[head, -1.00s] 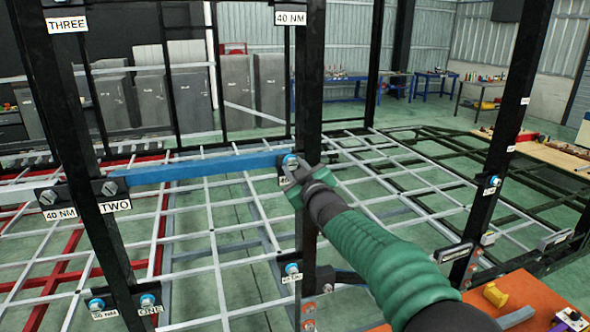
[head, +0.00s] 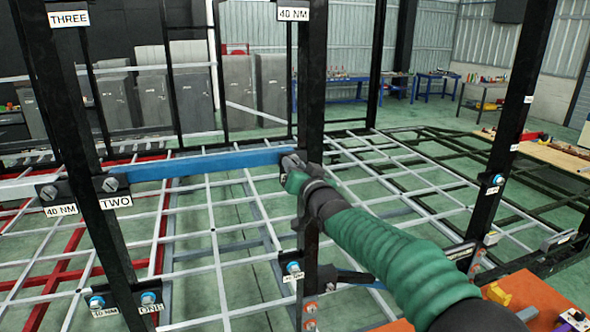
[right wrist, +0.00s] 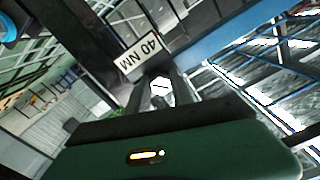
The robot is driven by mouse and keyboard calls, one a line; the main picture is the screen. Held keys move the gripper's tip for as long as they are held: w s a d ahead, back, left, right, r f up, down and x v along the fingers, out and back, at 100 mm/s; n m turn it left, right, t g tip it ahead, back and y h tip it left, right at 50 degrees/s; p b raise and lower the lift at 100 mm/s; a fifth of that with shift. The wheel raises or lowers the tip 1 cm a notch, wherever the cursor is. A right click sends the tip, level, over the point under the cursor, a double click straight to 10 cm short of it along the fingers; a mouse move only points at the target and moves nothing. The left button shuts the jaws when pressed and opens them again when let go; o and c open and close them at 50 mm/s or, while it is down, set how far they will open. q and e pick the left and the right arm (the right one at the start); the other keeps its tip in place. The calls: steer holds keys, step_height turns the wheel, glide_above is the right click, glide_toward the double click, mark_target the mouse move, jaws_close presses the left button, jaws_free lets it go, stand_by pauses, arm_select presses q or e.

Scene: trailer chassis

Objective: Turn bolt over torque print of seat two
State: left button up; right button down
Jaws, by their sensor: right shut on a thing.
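My right gripper (head: 290,164) is at the black upright post (head: 310,110), at the right end of the blue bar (head: 205,163). In the right wrist view its fingers (right wrist: 160,90) are shut around a light hex bolt head (right wrist: 160,82). A "40 NM" print (right wrist: 138,57) shows upside down close beside that bolt. In the head view the gripper hides the bolt and this print. The "TWO" label (head: 117,202) is on the left post, under another bolt (head: 111,184) at the bar's left end. My left gripper is not in view.
Another "40 NM" print (head: 61,210) and bolt (head: 49,191) are left of "TWO". A lower bolt with a blue washer (head: 292,267) is on the middle post below my gripper. An orange surface (head: 530,296) is at the lower right. The grid frame lies behind the posts.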

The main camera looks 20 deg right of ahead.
steer(key=shift+f+m, duration=0.35)
steer(key=shift+m, duration=0.25)
steer(key=c, duration=1.4)
jaws_free()
steer(key=shift+o, duration=1.3)
steer(key=shift+s+r, duration=0.1)
steer(key=shift+r, duration=0.1)
steer(key=shift+s+r, duration=0.1)
